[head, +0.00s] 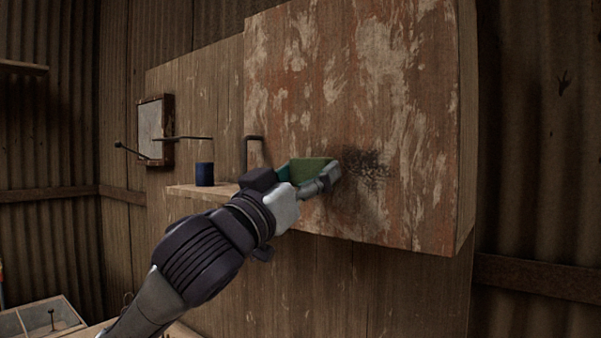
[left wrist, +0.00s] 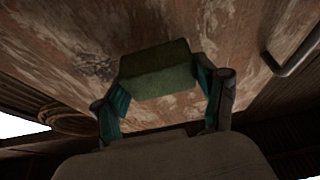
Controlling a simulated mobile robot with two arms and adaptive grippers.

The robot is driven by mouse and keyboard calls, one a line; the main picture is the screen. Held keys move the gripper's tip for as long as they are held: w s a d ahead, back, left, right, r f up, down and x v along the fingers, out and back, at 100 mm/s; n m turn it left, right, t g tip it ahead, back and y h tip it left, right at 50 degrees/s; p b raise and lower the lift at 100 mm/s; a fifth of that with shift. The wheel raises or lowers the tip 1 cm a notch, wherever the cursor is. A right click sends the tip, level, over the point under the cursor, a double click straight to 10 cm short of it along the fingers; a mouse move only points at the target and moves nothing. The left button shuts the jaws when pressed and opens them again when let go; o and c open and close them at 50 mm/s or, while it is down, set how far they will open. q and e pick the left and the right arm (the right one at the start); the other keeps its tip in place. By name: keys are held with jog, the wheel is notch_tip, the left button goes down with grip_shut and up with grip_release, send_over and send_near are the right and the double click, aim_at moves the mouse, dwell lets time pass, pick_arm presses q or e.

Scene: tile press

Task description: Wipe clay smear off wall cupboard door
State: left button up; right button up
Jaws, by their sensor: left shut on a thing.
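The wall cupboard door (head: 350,90) is worn wood with flaking pale and reddish paint. A dark clay smear (head: 370,172) marks its lower part, and the smear also shows in the left wrist view (left wrist: 95,66). My left gripper (head: 318,178) is shut on a green block-shaped sponge (left wrist: 157,72), which also shows in the head view (head: 310,171). The sponge is at the door, just left of the smear in the head view. I cannot tell whether it touches the door. The gripper hides part of the sponge. My right gripper is not in view.
A shelf (head: 190,190) left of the cupboard holds a dark blue cup-like container (head: 204,174). A framed panel (head: 155,130) hangs on the back wall. A divided tray (head: 40,318) sits at lower left. A bar handle (left wrist: 296,52) shows in the left wrist view.

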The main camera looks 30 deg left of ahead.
pick_arm(q)
jog(key=shift+w, duration=0.55)
dwell(0.5)
jog(key=shift+w+d, duration=0.1)
jog(key=shift+w, duration=0.35)
